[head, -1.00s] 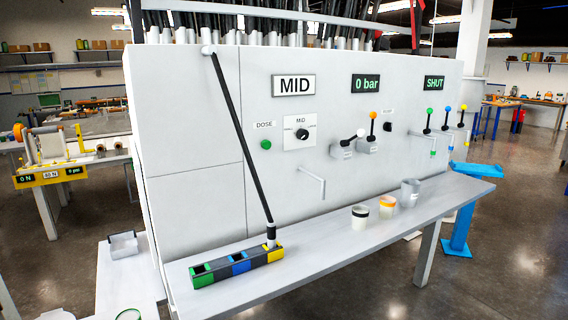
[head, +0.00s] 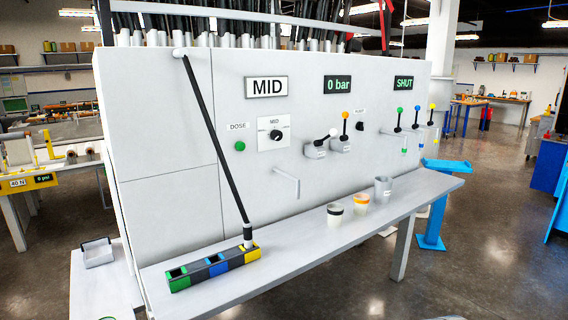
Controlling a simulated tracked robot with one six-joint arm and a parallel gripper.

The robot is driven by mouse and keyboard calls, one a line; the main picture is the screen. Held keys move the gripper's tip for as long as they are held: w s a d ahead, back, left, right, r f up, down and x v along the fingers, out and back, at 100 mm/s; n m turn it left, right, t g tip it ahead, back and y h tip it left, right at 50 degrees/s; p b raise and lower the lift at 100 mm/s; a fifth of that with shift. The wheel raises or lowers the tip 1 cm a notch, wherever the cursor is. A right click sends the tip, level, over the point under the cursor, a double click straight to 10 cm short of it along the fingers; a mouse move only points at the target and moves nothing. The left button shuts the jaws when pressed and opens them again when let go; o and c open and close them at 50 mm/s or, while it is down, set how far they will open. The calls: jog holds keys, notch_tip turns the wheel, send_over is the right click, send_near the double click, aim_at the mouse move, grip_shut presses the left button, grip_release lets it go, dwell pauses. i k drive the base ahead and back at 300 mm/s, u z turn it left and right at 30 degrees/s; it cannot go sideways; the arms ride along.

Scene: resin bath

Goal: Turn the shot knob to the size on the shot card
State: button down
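The shot knob (head: 276,135) is a small round black knob on a white plate on the grey machine's front panel. The plate has MID printed above the knob and small words to its left and right, too small to read. Which way the knob points is too small to tell. A white card (head: 266,87) with a black border, reading MID, is on the panel above the knob. My gripper is not in view, and nothing is touching the knob.
A green DOSE button (head: 240,146) is left of the knob, and levers (head: 333,134) are to its right. Cups (head: 335,215) stand further right. Open floor lies at the lower right.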

aim_at(276, 135)
jog(key=z, duration=0.05)
jog(key=i, duration=1)
jog(key=u, duration=0.05)
